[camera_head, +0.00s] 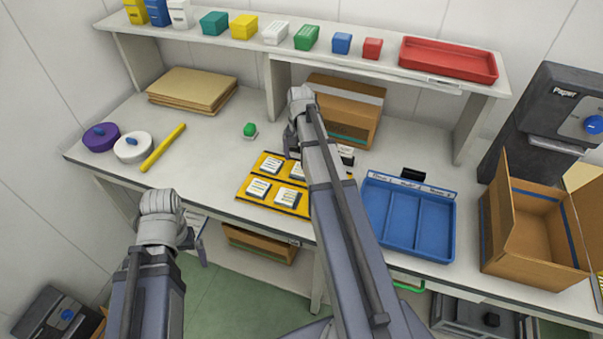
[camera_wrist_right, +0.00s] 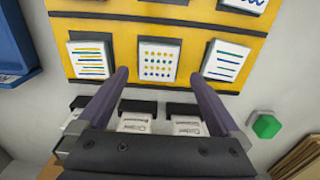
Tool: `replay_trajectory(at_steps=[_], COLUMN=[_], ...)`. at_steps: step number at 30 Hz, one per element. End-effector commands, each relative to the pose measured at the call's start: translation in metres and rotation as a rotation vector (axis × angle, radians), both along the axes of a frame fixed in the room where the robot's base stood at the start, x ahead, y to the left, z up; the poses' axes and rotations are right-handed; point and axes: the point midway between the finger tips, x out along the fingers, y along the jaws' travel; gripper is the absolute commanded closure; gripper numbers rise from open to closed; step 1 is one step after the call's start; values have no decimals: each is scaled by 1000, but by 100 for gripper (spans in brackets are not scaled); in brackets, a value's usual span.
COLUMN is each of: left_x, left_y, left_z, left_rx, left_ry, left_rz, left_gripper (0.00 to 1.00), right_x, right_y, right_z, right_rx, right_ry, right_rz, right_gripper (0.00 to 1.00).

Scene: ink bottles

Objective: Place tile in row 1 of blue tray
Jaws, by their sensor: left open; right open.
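The yellow board (camera_head: 247,194) holds several white tiles on dark squares, including one at the front (camera_head: 287,197). In the right wrist view the near row has a dotted tile (camera_wrist_right: 158,62) between two striped tiles (camera_wrist_right: 91,60) (camera_wrist_right: 226,62). My right gripper (camera_wrist_right: 155,75) is open and empty, its fingertips on either side of the dotted tile in view; contact cannot be told. In the head view its arm covers part of the board. The blue tray (camera_head: 435,222) with three long compartments lies right of the board, empty where visible. My left gripper (camera_head: 188,238) is open, off the table's front.
White-labelled blocks (camera_wrist_right: 148,124) stand behind the board. A green-topped object (camera_head: 249,130) is behind it to the left. An open cardboard box (camera_head: 528,235) is right of the tray. A shelf (camera_head: 240,42) runs above.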

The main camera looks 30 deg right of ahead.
Motion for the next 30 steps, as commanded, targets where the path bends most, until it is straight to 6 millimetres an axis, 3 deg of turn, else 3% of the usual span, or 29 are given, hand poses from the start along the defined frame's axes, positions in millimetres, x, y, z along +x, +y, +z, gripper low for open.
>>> replay_trajectory(at_steps=[9, 19, 30], left_x=[0, 0, 0], left_y=[0, 0, 0], left_z=[-43, -44, -44], left_rx=[0, 0, 0], left_ry=[0, 0, 0], left_rz=[0, 0, 0], left_gripper=[0, 0, 0], right_x=[-2, -2, -2], right_y=[-2, -2, -2], right_z=[-43, -43, -44], right_rx=[0, 0, 0], right_ry=[0, 0, 0], right_rz=[0, 0, 0], right_gripper=[0, 1, 43])
